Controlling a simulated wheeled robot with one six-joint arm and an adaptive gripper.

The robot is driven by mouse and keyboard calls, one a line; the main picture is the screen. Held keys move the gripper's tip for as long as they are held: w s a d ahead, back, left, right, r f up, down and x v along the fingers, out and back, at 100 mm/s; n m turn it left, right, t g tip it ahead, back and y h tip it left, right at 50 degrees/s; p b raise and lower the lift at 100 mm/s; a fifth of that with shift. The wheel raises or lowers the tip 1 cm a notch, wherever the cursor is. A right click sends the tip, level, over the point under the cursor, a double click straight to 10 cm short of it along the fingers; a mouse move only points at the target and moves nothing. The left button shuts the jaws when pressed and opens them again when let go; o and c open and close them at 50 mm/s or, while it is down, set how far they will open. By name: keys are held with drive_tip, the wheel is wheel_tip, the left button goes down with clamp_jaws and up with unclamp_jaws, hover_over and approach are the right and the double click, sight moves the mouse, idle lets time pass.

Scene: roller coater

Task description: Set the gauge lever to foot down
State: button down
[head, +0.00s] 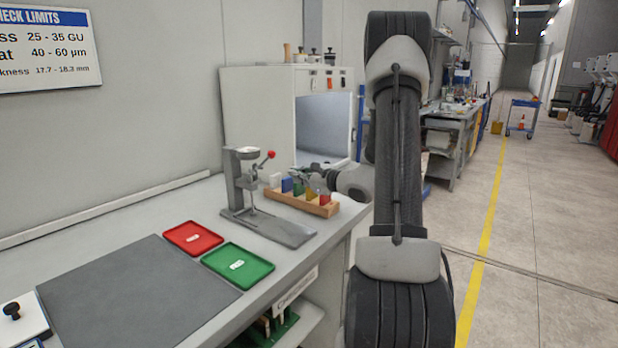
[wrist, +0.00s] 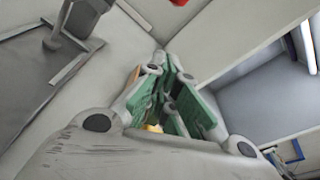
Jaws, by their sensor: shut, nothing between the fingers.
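The gauge (head: 236,180) is a grey stand on the bench with a round top and a flat base. Its lever ends in a red knob (head: 271,154), which points up and to the right in the head view. The wrist view shows part of the gauge at upper left (wrist: 82,14) and the red knob at the top edge (wrist: 178,2). My gripper (head: 300,172) is right of the knob and above the rack, apart from the lever. In the wrist view my gripper's green-padded fingers (wrist: 163,66) are shut and empty. The gauge foot is too small to judge.
A wooden rack (head: 324,210) with several coloured pieces stands beside the gauge, under my gripper. A red tray (head: 193,238) and a green tray (head: 238,265) lie in front, near a grey mat (head: 130,300). A white cabinet (head: 258,110) stands behind.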

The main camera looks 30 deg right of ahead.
sight(262, 163)
drive_tip(key=w+a+r, duration=0.3)
drive_tip(key=shift+w, duration=0.3)
idle(0.3)
drive_tip(key=shift+a+r+n, duration=0.1)
drive_tip(key=shift+r+n, duration=0.5)
drive_tip(key=shift+r, duration=0.2)
